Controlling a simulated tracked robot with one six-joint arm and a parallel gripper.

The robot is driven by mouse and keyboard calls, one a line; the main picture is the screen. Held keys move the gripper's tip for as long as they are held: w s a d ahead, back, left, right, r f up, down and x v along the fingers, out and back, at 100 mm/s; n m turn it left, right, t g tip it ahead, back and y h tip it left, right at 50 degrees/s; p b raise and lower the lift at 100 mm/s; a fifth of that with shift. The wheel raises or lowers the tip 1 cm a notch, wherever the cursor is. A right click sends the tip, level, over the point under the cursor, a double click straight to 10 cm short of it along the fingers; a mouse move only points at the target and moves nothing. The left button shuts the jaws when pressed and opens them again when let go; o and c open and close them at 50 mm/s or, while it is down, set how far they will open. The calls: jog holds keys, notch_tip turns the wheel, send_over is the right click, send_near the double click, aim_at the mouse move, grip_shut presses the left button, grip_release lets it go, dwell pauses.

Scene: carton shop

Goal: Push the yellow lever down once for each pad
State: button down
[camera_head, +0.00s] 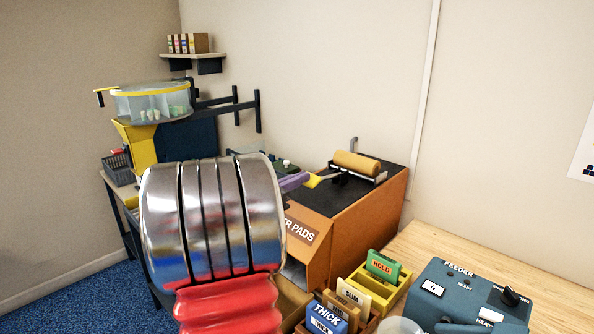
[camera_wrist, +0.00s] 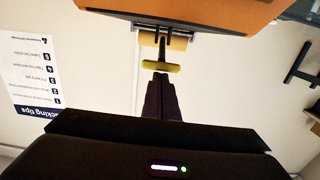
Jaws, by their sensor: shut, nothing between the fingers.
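The yellow lever (camera_head: 314,181) sticks out from the front of the orange pad machine (camera_head: 345,225), below its roller. Its yellow handle also shows in the wrist view (camera_wrist: 162,67), just beyond my fingertips. My gripper (camera_head: 304,178) is shut and empty, with its purple fingers at the lever's handle. It also shows as dark, closed fingers in the wrist view (camera_wrist: 160,78). I cannot tell whether the fingertips touch the lever. My silver wrist hides part of the machine's front and its label, which ends in "PADS". I see no pad clearly.
A blue feeder box (camera_head: 468,300) stands at the right on the wooden table (camera_head: 430,248). A yellow tray (camera_head: 376,297) with a HOLD card and other cards stands before the machine. A round clear bin (camera_head: 150,103) is at the back left.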

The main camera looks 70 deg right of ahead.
jog(key=f, duration=0.2)
jog(key=w+f, duration=0.1)
jog(key=shift+a+f, duration=0.35)
jog(key=shift+a, duration=0.05)
jog(key=shift+s+a+f, duration=0.1)
jog(key=shift+s+f, duration=0.1)
jog(key=shift+f, duration=1)
jog(key=shift+w+a+r, duration=0.1)
jog(key=shift+a+r, duration=0.05)
jog(key=shift+r, duration=0.35)
jog(key=r+v, duration=0.1)
jog(key=v, duration=1)
jog(key=shift+w, duration=0.3)
jog(key=shift+a, duration=0.1)
jog(key=shift+n, duration=0.3)
